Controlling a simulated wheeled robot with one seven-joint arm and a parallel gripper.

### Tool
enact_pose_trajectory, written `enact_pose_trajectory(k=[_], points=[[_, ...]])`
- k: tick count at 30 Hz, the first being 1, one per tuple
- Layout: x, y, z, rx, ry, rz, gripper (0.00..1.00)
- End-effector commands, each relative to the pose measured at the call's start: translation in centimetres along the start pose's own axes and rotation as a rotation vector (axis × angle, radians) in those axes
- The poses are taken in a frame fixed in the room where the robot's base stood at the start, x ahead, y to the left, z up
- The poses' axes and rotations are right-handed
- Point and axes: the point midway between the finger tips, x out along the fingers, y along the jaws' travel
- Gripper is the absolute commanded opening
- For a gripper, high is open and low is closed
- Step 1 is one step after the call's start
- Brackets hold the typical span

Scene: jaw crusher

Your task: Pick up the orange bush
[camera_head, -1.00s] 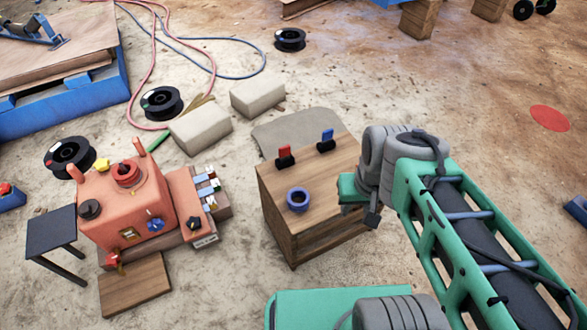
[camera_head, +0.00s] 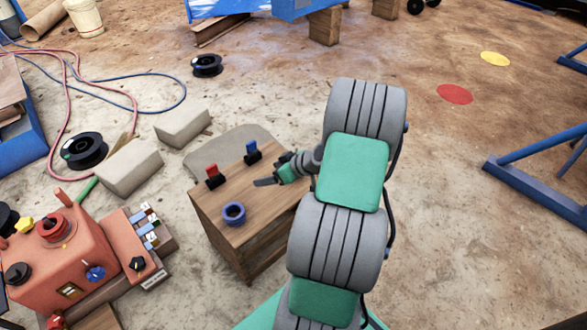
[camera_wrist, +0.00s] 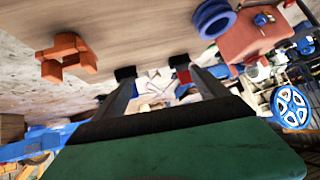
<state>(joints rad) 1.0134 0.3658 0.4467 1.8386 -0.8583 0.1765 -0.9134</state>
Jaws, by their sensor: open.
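An orange notched piece (camera_wrist: 67,58), which looks like the orange bush, shows in the wrist view at the left on the wooden surface. I cannot make it out in the head view, where my arm covers the right part of the wooden cabinet (camera_head: 257,225). My gripper (camera_head: 260,182) is just above the cabinet top, pointing left. In the wrist view my gripper (camera_wrist: 152,68) has its two fingers apart with nothing between them. The orange piece is to the left of the fingers there, apart from them.
A blue ring (camera_head: 234,213), a red clip-like part (camera_head: 212,175) and a blue one (camera_head: 252,152) stand on the cabinet top close to my gripper. An orange machine (camera_head: 60,250) is at the left. Pale blocks (camera_head: 128,167) lie behind the cabinet.

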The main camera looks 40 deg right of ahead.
Motion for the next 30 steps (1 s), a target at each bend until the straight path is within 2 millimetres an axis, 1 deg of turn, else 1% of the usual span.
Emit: enact_pose_trajectory(k=[1, 2, 3, 6, 7, 9, 11, 22, 24, 30], points=[[-0.7, 3.4, 2.4, 0.028, 0.091, 0.053, 0.89], [-1.2, 5.0, 3.2, 0.025, 0.144, 0.087, 0.91], [-2.0, 6.8, 4.1, 0.024, 0.202, 0.130, 0.91], [-3.6, 9.6, 6.0, 0.022, 0.296, 0.217, 0.91], [-3.8, 10.1, 6.4, 0.022, 0.313, 0.234, 0.91], [-3.8, 10.8, 6.7, 0.018, 0.335, 0.256, 0.91], [-3.1, 11.2, 6.5, 0.014, 0.338, 0.260, 0.91], [2.2, 13.0, 4.6, 0.015, 0.335, 0.257, 0.91], [2.6, 13.2, 4.3, 0.016, 0.335, 0.258, 0.91], [2.6, 13.2, 4.2, 0.017, 0.334, 0.259, 0.91]])
